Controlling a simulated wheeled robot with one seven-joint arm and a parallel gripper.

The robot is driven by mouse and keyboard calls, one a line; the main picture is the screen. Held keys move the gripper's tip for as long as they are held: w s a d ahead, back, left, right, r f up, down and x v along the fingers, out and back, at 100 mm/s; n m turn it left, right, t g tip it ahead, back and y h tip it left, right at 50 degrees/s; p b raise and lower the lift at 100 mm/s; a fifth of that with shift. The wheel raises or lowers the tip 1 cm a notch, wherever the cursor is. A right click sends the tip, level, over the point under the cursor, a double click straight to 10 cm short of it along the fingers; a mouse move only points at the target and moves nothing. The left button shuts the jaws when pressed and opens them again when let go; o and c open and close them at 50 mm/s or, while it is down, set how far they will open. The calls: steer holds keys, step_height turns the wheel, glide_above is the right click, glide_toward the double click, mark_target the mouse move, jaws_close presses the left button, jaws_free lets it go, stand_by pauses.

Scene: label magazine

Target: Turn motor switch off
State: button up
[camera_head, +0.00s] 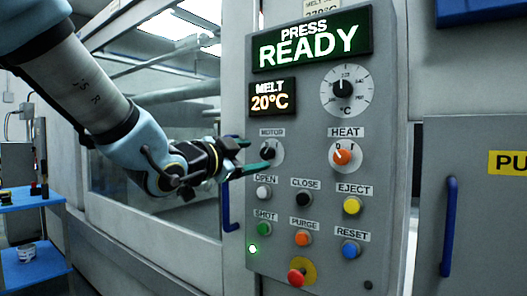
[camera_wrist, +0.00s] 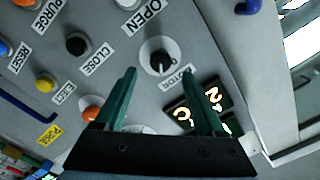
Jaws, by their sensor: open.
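The motor switch (camera_head: 267,153) is a black rotary knob on a pale round dial, under the MOTOR label on the grey control panel (camera_head: 300,115). In the wrist view the motor switch (camera_wrist: 158,58) lies ahead of the fingertips, roughly between them. My gripper (camera_head: 256,156) is open with teal fingers, in front of the knob. In the wrist view the gripper (camera_wrist: 160,82) holds nothing. I cannot tell whether a finger touches the dial. One finger partly covers the switch in the head view, so its pointer is hard to read.
The orange HEAT knob (camera_head: 342,155) is right of the switch. The white OPEN button (camera_head: 264,192) is just below and the melt display (camera_head: 272,97) just above. Several more buttons and a red emergency stop (camera_head: 297,277) sit lower. A blue handle (camera_head: 227,196) is at the left.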

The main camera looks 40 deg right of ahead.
mark_target(265, 153)
steer(key=shift+p+x, duration=0.55)
steer(key=shift+x, duration=2)
steer(key=shift+c, duration=0.4)
jaws_close()
